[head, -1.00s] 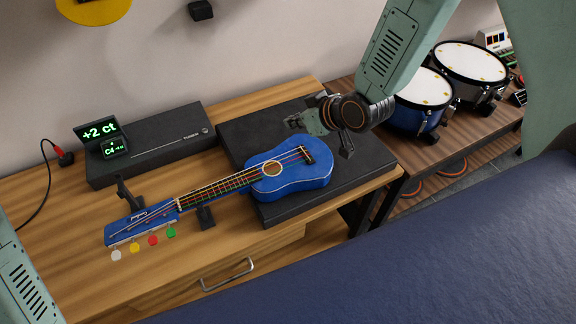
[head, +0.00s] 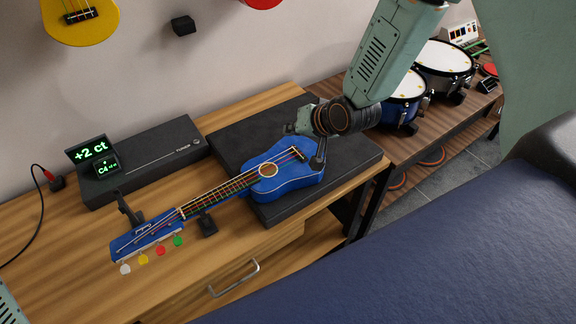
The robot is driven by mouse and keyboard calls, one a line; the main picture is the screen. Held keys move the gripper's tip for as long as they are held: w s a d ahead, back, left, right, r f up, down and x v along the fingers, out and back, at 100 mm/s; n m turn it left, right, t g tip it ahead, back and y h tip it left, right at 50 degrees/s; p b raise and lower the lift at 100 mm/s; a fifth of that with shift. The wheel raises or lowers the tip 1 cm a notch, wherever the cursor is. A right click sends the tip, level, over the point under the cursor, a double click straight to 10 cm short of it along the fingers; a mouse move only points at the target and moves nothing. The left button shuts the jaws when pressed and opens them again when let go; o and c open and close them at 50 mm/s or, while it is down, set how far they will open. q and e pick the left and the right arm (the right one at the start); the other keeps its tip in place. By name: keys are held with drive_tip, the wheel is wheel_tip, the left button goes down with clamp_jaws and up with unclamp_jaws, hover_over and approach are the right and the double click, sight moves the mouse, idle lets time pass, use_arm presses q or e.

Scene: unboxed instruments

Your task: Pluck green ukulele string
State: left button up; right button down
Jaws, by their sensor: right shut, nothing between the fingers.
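The blue ukulele (head: 285,182) lies face up, its body on a black foam pad (head: 350,158) and its neck reaching left over the wooden desk. Its coloured strings run from the bridge past the sound hole to the headstock (head: 145,236). Tuning pegs there are white, yellow, red and green; the green peg (head: 178,241) is nearest the neck. The green string is too thin to follow along its whole length. My right gripper (head: 317,161) is shut and empty beside the bridge end of the body; I cannot tell if it touches. My left gripper is out of view.
A black tuner box (head: 150,160) with a lit display reading "+2 ct" (head: 91,152) stands behind the neck. Small black supports (head: 207,225) stand by the neck. Drums (head: 405,95) are at the back right. A dark blue surface (head: 430,255) fills the lower right.

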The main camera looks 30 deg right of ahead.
drive_tip(key=m+b, duration=0.1)
drive_tip(key=b, duration=0.4)
hover_over(289, 164)
drive_tip(key=f, duration=0.5)
drive_tip(key=shift+s+d+f, duration=0.3)
drive_tip(key=shift+s+f, duration=0.05)
drive_tip(key=f+b, duration=0.2)
drive_tip(key=f, duration=0.1)
drive_tip(key=shift+a, duration=0.35)
drive_tip(key=shift+f, duration=0.15)
drive_tip(key=shift+d, duration=0.25)
drive_tip(key=shift+a, duration=0.2)
drive_tip(key=shift+d, duration=0.2)
